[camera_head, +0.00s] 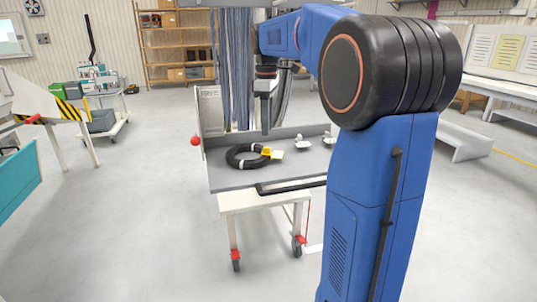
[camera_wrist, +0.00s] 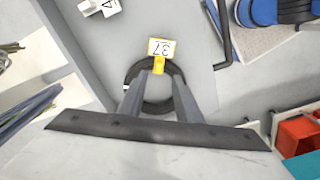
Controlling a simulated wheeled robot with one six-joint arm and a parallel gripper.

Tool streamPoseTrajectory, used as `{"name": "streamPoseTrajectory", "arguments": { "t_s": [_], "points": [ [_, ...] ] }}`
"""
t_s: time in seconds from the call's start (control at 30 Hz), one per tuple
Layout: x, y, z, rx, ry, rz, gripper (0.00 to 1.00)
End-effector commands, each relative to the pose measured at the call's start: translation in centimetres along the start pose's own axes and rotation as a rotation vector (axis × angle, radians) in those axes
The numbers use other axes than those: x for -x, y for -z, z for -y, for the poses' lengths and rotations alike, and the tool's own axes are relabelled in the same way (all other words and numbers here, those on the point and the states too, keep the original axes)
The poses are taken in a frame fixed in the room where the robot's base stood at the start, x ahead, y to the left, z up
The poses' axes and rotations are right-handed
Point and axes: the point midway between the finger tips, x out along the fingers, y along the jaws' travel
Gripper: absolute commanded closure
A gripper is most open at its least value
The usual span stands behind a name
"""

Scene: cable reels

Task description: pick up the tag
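A yellow-edged tag (camera_wrist: 160,46) with a white face reading 37, upside down in the wrist view, is joined to a yellow piece on a black cable coil (camera_wrist: 174,72). In the head view the tag (camera_head: 277,155) lies at the coil's right side, and the coil (camera_head: 235,160) rests on a grey cart top (camera_head: 225,181). My gripper (camera_head: 266,131) points down above the cart, behind the tag in that view. In the wrist view my gripper (camera_wrist: 159,73) has its two fingers apart, with nothing held between them. The fingers hide parts of the coil.
Small white pieces (camera_head: 302,143) stand on the cart, right of the coil; one bears a number (camera_wrist: 108,7) in the wrist view. The cart has a low raised back edge and a dark handle bar (camera_head: 290,185) in front. A red ball (camera_head: 196,141) sits at its left side.

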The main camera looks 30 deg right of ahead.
Motion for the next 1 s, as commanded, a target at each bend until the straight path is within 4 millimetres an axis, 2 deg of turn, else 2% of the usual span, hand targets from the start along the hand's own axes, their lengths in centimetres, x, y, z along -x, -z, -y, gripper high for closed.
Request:
{"name": "streamPoseTrajectory", "arguments": {
  "t_s": [0.1, 0.37, 0.7, 1.0],
  "points": [
    [-1.5, 0.0, 0.0, 0.0, 0.001, 0.001, 0.69],
    [-3.1, 0.0, 0.0, 0.0, 0.001, 0.001, 0.69],
    [-7.1, -0.1, -0.2, -0.001, -0.001, 0.0, 0.69],
    [-7.5, -0.1, -0.2, -0.001, -0.002, 0.0, 0.69]
  ]
}}
